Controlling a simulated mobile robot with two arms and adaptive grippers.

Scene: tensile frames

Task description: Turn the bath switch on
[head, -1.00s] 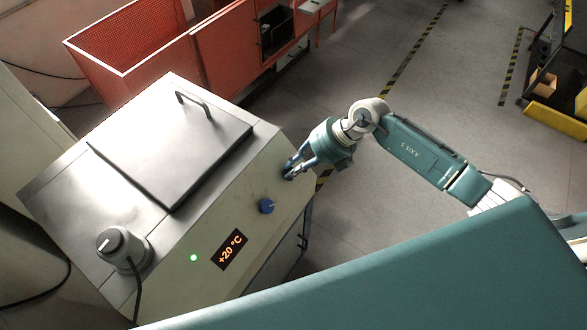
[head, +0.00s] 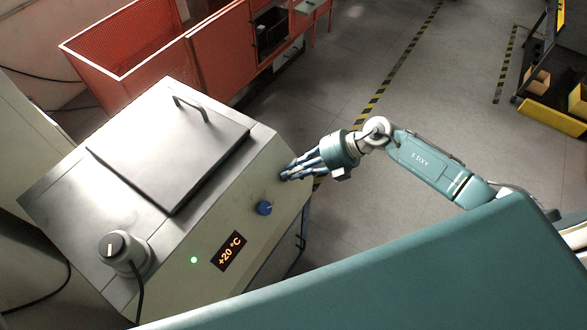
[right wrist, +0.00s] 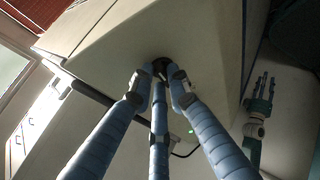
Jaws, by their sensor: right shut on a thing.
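The bath (head: 245,185) is a pale metal box with a lid and handle. Its sloped front carries a lit display (head: 229,251) reading +20 °C, a glowing green lamp (head: 194,260) and a blue knob (head: 264,208). My right gripper (head: 286,174) is at the upper right end of this panel. In the right wrist view its three blue fingers close around a small dark round switch (right wrist: 161,64). In the head view the fingers hide the switch. My left gripper (right wrist: 264,84) shows in the right wrist view, fingers apart, empty and away from the switch.
A grey cylinder with a cable (head: 124,251) stands on the bath's lower left top. A red mesh bin (head: 125,50) is behind the bath. Clear grey floor (head: 350,60) with a striped line lies to the right, with a yellow-edged shelf (head: 550,118) beyond.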

